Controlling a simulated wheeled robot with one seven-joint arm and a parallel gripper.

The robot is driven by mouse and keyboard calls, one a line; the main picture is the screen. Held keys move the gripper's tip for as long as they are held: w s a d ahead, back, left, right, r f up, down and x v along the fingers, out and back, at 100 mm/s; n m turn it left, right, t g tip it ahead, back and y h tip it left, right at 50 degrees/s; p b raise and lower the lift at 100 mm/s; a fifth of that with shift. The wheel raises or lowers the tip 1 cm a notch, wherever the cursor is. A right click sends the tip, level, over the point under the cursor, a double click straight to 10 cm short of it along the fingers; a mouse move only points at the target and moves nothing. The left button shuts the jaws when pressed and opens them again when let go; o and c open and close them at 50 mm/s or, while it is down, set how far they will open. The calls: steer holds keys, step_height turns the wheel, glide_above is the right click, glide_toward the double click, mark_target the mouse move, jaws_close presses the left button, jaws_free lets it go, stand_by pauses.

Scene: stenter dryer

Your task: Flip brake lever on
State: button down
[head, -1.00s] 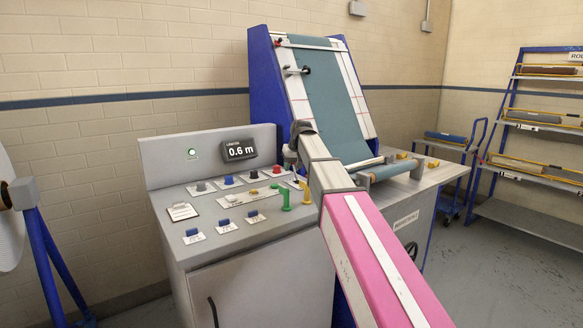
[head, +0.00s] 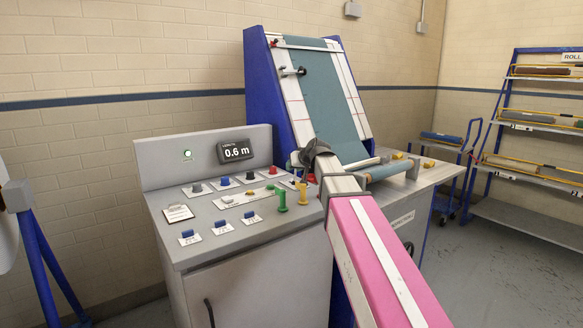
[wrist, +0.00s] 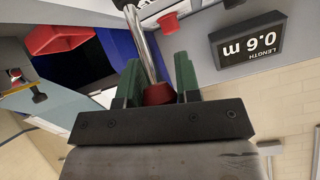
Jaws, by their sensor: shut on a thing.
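In the wrist view, a lever with a shiny metal rod (wrist: 145,45) and a dark red knob (wrist: 158,94) sits between the two green fingers of my gripper (wrist: 158,76). I take it for the brake lever. The fingers are shut on the knob, and the rod runs away from it toward the machine. In the head view my arm reaches to the right end of the control console (head: 250,262). There, the gripper and lever are too small and covered to make out clearly.
The display (head: 236,151) reads 0.6 m. A green handle (head: 282,200) and a yellow handle (head: 303,194) stand close to my arm. A red button (head: 273,171) and several coloured switches are on the console. The sloped teal fabric (head: 335,105) rises behind.

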steer(key=shift+s+d+t+y, duration=0.35)
steer(key=shift+s+t+y, duration=0.15)
steer(key=shift+t, duration=0.3)
steer(key=c, duration=0.8)
jaws_free()
steer(key=v, duration=1.1)
steer(key=shift+f, duration=0.1)
